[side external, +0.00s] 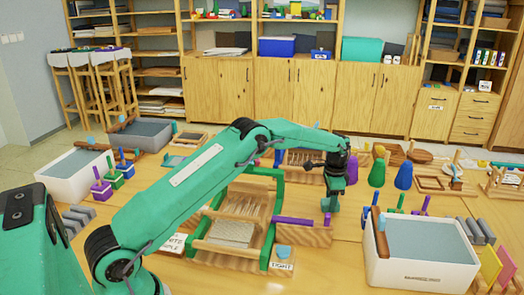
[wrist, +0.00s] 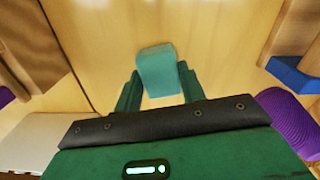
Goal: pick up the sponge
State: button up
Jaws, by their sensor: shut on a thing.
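A light teal sponge (wrist: 158,68) sits between the two green fingers of my gripper (wrist: 158,80) in the wrist view. The fingers press on its sides, and its top and front face show. In the side external view my gripper (side external: 331,202) points down, low over the wooden table, right of a green-framed wooden rack. The sponge is hard to make out there, as the fingers mostly hide it. I cannot tell whether it touches the table.
A white tub of grey-blue water (side external: 425,278) stands at the front right. The green-framed rack (side external: 207,246) is left of my gripper. A purple-topped wooden block (side external: 303,235) lies close by. Purple and blue rounded pieces (side external: 376,174) stand behind to the right.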

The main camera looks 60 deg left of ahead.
jog(key=shift+r, duration=0.5)
jog(key=r, duration=0.2)
jog(key=shift+s+d+r, duration=0.15)
jog(key=shift+d+r, duration=0.2)
jog(key=shift+r, duration=0.05)
jog(key=s+d+r, duration=0.4)
jog(key=d+r, duration=0.2)
jog(key=d, duration=0.3)
jog(key=shift+s+d+r, duration=0.2)
jog(key=shift+s+d, duration=0.2)
